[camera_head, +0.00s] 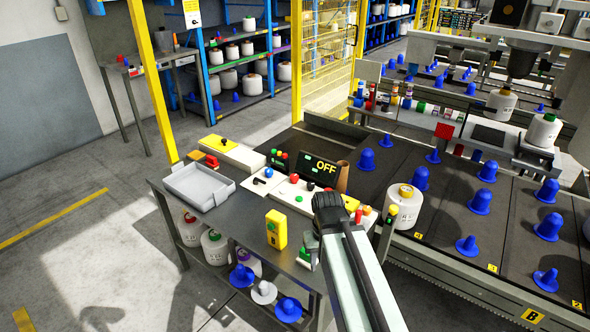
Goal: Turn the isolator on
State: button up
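A dark display (318,168) on the workbench reads "OFF" in yellow. A pale control panel (290,190) in front of it carries a black handle or knob, a blue knob and red and green buttons. I cannot tell for sure which of these is the isolator. My arm hides part of the bench, and the finger opening is not clear.
A grey tray (199,186) lies at the bench's left and a yellow box (277,229) stands at its front. Bobbins sit on the shelf below. A machine bed (480,190) with blue cones and a white bobbin (403,208) is at the right. Floor at left is free.

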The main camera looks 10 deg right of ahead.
aim_at(294, 178)
jog(key=i, duration=0.85)
jog(key=u, duration=0.05)
